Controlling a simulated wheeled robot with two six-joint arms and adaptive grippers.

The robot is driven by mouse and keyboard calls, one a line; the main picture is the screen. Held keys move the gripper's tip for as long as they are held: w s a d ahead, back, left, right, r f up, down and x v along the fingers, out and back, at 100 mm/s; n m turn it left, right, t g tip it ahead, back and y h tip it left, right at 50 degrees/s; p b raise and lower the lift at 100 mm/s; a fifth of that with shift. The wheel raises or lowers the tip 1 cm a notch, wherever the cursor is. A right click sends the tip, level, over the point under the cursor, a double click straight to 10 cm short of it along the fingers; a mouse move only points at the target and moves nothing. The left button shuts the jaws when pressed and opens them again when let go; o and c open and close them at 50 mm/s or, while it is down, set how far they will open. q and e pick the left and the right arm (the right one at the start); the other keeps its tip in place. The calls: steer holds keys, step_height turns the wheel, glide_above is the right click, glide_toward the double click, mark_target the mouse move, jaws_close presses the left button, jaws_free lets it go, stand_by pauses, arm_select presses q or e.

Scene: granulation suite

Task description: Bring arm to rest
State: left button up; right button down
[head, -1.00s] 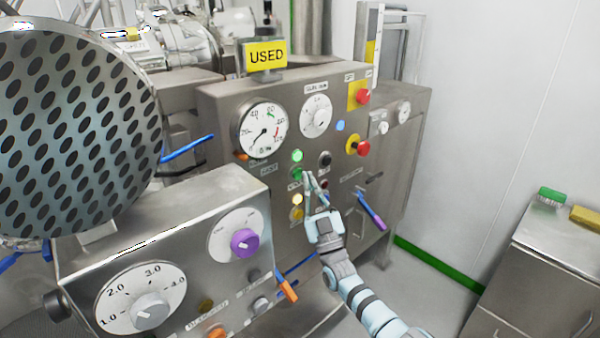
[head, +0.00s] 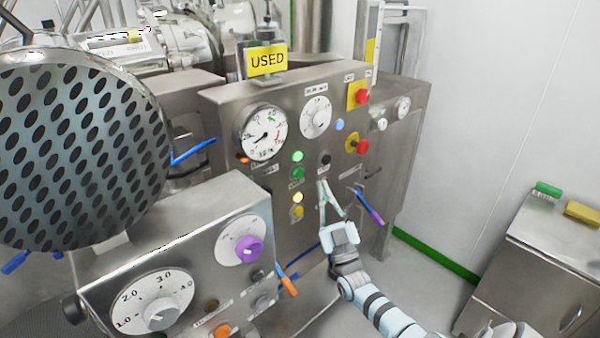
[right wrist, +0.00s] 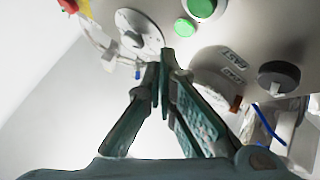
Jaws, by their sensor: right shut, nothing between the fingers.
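My right gripper (head: 325,190) is in front of the grey control panel (head: 225,115), below and right of its green lamps and buttons. Its fingers are shut and hold nothing. In the right wrist view the closed fingers (right wrist: 162,72) point toward the panel, with a green button (right wrist: 184,27) and a white dial (right wrist: 139,32) beyond the tips. I cannot tell whether the fingertips touch the panel. My left gripper is not in view.
A purple-handled lever (head: 369,207) sticks out just right of my right gripper. A nearer control box (head: 190,225) with dials stands at lower left. A perforated round plate (head: 80,150) fills the left. A steel cabinet (head: 540,280) stands at right, with open floor between.

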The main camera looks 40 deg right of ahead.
stand_by(0.6)
step_height(320, 180, down, 26)
steer(key=w+a+g+y, duration=0.1)
steer(key=g+y, duration=0.2)
steer(key=g, duration=0.7)
steer(key=s+a+f+g, duration=0.1)
steer(key=s+f+g, duration=0.2)
steer(key=s+f, duration=0.35)
steer(key=s+a+f+g, duration=0.2)
steer(key=s+f+g, duration=0.15)
steer(key=f, duration=0.55)
steer(key=s+a+f+g, duration=0.2)
steer(key=s+a+f, duration=0.2)
steer(key=s, duration=0.7)
steer(key=s+a+f+g+y+b, duration=0.1)
steer(key=s+a+f+g, duration=0.2)
steer(key=s+f, duration=0.4)
steer(key=s+a+f+g+y, duration=0.1)
steer(key=s+a+f+g, duration=0.2)
steer(key=s, duration=1.4)
step_height(320, 180, down, 3)
steer(key=shift+a+r+m+b, duration=0.1)
steer(key=shift+a+m+b, duration=0.3)
steer(key=shift+a, duration=0.4)
steer(key=shift+w, duration=0.1)
